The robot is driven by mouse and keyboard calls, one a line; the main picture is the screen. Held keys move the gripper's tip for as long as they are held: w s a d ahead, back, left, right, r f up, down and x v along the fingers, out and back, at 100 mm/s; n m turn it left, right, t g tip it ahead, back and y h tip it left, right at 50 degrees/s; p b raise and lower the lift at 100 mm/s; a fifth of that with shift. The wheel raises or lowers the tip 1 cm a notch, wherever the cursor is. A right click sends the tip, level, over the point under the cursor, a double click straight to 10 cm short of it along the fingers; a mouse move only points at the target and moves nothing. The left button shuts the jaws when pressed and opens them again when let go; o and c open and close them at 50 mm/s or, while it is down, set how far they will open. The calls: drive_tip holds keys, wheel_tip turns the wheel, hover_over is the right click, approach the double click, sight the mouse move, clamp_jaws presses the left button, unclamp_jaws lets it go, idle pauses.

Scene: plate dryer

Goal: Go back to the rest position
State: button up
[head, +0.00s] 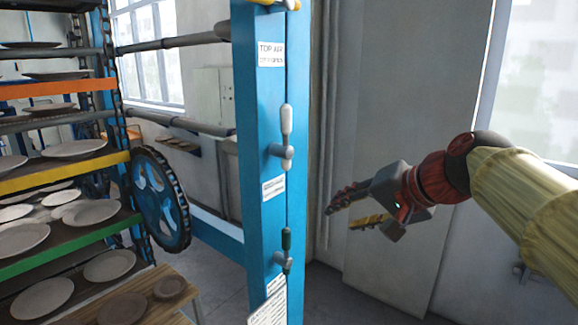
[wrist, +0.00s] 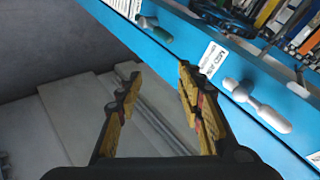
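My gripper (head: 350,215) is in the air to the right of the blue post (head: 262,130) in the head view. It is open and empty, with clear space between its two yellow-padded fingers in the wrist view (wrist: 155,105). The arm reaches in from the right edge. The post carries an upper lever with a pale grip (head: 286,125) and a lower lever with a dark grip (head: 286,242). In the wrist view a pale-gripped lever (wrist: 258,106) and a dark-gripped lever (wrist: 155,28) stick out from the blue post, apart from the fingers.
A dryer rack with several plates (head: 75,148) on colored shelves stands at the left, beside a blue wheel (head: 160,198). A wooden table (head: 190,290) with plates is at the lower left. A grey wall (head: 400,90) stands behind my gripper. Free air surrounds the fingers.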

drive_tip(key=s+d+f+n+g+h, duration=0.1)
drive_tip(key=s+d+f+n+h, duration=0.1)
drive_tip(key=s+f, duration=1)
drive_tip(key=s+d+f+n+g+h, duration=0.2)
drive_tip(key=s+d+f, duration=0.3)
drive_tip(key=s+f, duration=0.7)
drive_tip(key=shift+f+n+h, duration=0.35)
drive_tip(key=shift+n+h, duration=0.15)
drive_tip(key=shift+h, duration=0.2)
drive_tip(key=shift+r, duration=0.1)
